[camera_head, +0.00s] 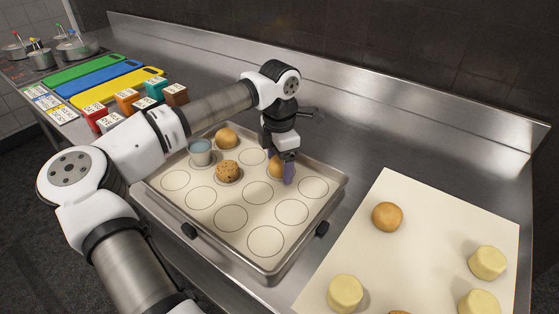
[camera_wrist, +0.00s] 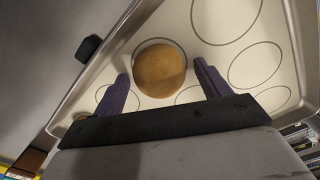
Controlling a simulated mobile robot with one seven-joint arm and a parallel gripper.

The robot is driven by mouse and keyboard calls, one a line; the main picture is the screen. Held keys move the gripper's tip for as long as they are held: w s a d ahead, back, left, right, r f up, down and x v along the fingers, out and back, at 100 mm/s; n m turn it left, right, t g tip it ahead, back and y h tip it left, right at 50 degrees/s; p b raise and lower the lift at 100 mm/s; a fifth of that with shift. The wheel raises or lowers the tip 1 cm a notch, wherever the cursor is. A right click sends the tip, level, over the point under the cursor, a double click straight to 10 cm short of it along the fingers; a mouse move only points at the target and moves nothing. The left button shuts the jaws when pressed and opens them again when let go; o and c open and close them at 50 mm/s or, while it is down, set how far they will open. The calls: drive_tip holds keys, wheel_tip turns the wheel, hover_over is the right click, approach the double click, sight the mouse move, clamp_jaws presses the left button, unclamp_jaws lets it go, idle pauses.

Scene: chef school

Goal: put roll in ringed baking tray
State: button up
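The ringed baking tray (camera_head: 205,220) lies on the steel counter with several drawn rings. A golden-brown roll (camera_head: 275,168) sits in a ring at its right-back part, partly hidden by my gripper (camera_head: 287,172). In the wrist view the same roll (camera_wrist: 160,70) is between and just ahead of the purple fingers of my gripper (camera_wrist: 160,76). The fingers are apart, with a visible gap on each side of the roll. Another brown roll (camera_head: 226,138) and a speckled roll (camera_head: 228,171) also sit on the tray.
To the right, a pale sheet (camera_head: 420,250) holds a brown roll (camera_head: 387,216) and several pale yellow rounds (camera_head: 488,262). Coloured boxes (camera_head: 126,101) and cutting boards (camera_head: 120,88) are at the back left. Several front tray rings are empty.

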wheel_tip(320, 180, up, 12)
drive_tip(key=b, duration=0.1)
drive_tip(key=shift+r, duration=0.2)
idle(0.4)
idle(0.4)
